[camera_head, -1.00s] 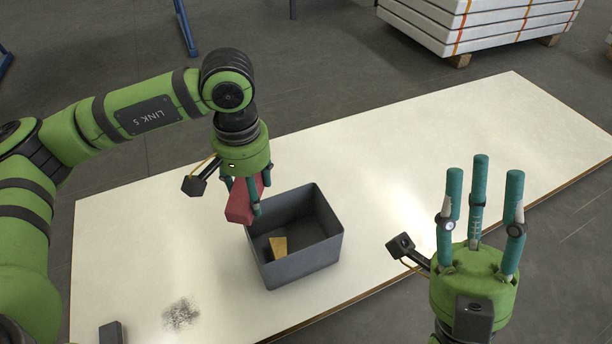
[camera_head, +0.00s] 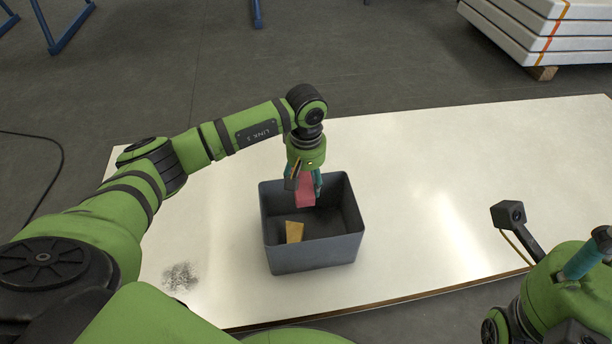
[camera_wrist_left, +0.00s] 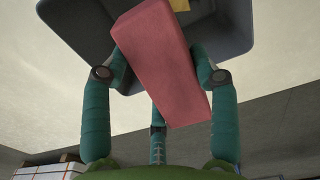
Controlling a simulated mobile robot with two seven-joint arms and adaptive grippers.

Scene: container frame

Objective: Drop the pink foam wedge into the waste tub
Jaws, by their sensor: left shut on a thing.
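The pink foam wedge (camera_head: 306,191) is held by my left gripper (camera_head: 305,184), whose fingers are shut on it. In the head view it shows over the back part of the waste tub (camera_head: 315,257), a grey open box on the table. In the left wrist view the wedge (camera_wrist_left: 165,62) sits between the teal fingers, with the tub (camera_wrist_left: 82,30) beyond it. A tan piece (camera_head: 294,232) lies inside the tub. My right gripper (camera_head: 585,258) is only partly in view at the right edge; its fingers are mostly cut off.
The white table (camera_head: 430,200) is clear to the right of the tub. A dark speckled patch (camera_head: 180,277) marks it at the front left. Stacked white panels (camera_head: 545,35) stand on the floor behind, and blue metal legs (camera_head: 70,28) at the back left.

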